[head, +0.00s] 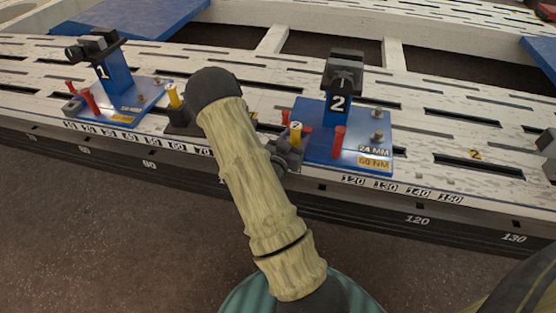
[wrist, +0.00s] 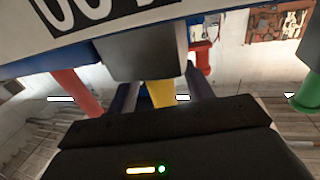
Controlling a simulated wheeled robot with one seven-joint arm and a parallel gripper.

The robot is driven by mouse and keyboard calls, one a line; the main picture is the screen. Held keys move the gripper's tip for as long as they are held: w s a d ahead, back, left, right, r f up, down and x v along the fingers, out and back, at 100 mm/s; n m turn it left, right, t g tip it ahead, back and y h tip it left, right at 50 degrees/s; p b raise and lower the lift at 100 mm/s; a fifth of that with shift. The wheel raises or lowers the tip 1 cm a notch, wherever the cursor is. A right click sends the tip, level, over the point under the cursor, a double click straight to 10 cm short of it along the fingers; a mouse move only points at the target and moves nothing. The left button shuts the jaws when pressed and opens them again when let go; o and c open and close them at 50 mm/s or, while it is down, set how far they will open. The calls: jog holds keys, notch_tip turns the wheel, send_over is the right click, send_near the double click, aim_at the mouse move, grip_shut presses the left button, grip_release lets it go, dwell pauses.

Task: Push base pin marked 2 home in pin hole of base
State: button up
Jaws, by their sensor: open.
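The yellow base pin marked 2 (head: 296,131) stands upright at the left front corner of the blue base (head: 352,155), whose post bears a 2. How deep it sits in its hole cannot be told. In the wrist view the yellow pin (wrist: 161,93) shows between the two dark fingers of my gripper (wrist: 163,98), partly hidden by a grey block (wrist: 141,52). The fingers are apart, one on each side of the pin; contact cannot be made out. In the head view my gripper (head: 288,155) is dark and partly hidden beside the pin.
Red pins stand on the base, one (head: 339,141) at its front. A second blue base marked 1 (head: 130,104) with another yellow pin (head: 174,95) is at left. The slotted white bench (head: 440,125) has free room to the right. A green pin (wrist: 306,92) shows at the wrist view's right edge.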

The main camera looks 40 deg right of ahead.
jog(key=p+v, duration=0.4)
jog(key=v, duration=1.1)
jog(key=shift+a, duration=0.2)
jog(key=w+a+r+n+g+y+p, duration=0.1)
jog(key=w+a+r+n+y+p, duration=0.1)
jog(key=w+a+r+y+p, duration=0.3)
jog(key=a+r+n+g+y+p, duration=0.1)
jog(key=a+r+n+y+p, duration=0.15)
jog(key=a+y, duration=0.5)
jog(key=s+a+r+n+g+y+p, duration=0.25)
jog(key=s+r+n+g+p, duration=0.2)
jog(key=s+r+n, duration=0.6)
notch_tip(320, 180, up, 41)
jog(key=m+p, duration=0.2)
jog(key=p, duration=3.5)
jog(key=shift+r+t+y, duration=0.25)
jog(key=shift+t+y, duration=0.1)
jog(key=shift+y, duration=0.05)
